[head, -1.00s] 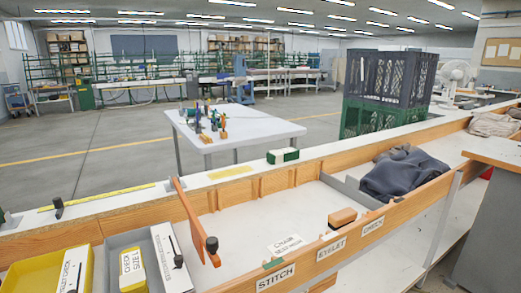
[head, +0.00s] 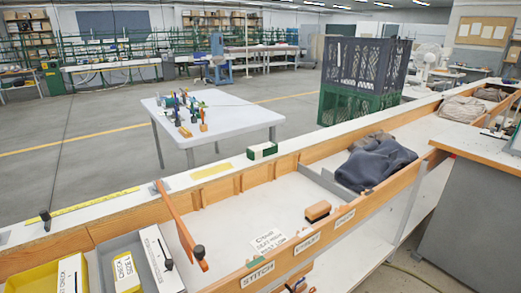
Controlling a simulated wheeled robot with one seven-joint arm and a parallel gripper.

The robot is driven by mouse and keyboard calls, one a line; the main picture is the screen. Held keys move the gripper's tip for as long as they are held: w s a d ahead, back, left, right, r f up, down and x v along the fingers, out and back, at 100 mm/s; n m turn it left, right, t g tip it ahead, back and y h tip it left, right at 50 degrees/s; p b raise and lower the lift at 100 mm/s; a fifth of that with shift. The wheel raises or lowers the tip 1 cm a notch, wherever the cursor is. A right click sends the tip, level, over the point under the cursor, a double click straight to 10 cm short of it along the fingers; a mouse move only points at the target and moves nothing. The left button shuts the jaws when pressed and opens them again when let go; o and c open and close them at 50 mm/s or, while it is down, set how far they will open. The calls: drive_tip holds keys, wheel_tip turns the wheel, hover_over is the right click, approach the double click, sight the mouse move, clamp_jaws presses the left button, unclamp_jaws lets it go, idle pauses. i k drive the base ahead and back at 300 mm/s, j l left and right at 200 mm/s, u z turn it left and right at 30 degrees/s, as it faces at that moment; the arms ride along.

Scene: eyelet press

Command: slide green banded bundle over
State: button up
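The green banded bundle (head: 262,151), a small white block with a dark green band, lies on the white ledge (head: 227,163) behind the wooden-sided trough. It sits to the right of a yellow patch (head: 211,171) on the ledge, with a gap between them. Nothing touches it from above. My gripper is not in view, so its state is hidden.
The trough has a wooden divider (head: 181,226), a brown block (head: 317,210), a white label card (head: 269,241) and dark cloth (head: 375,163). Yellow (head: 33,279) and grey bins stand at lower left. Stacked crates (head: 362,75) and a white table (head: 225,124) stand beyond.

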sight(255, 152)
drive_tip(key=i+l+u, duration=0.15)
drive_tip(key=i+l, duration=0.15)
drive_tip(key=i+l+u, duration=0.1)
drive_tip(key=i+l, duration=0.2)
drive_tip(key=l, duration=0.15)
drive_tip(key=i+l+u, duration=0.15)
drive_tip(key=i+l, duration=0.15)
drive_tip(key=i+l+u, duration=0.1)
drive_tip(key=i+l, duration=0.15)
drive_tip(key=l, duration=0.25)
drive_tip(key=i+l+u, duration=0.15)
drive_tip(key=l, duration=0.3)
drive_tip(key=i+l+u, duration=0.1)
drive_tip(key=i+l, duration=0.2)
drive_tip(key=l, duration=0.2)
drive_tip(key=i+l+u, duration=0.15)
drive_tip(key=l, duration=0.35)
drive_tip(key=i+l+u, duration=0.1)
drive_tip(key=l, duration=0.4)
drive_tip(key=i, duration=0.1)
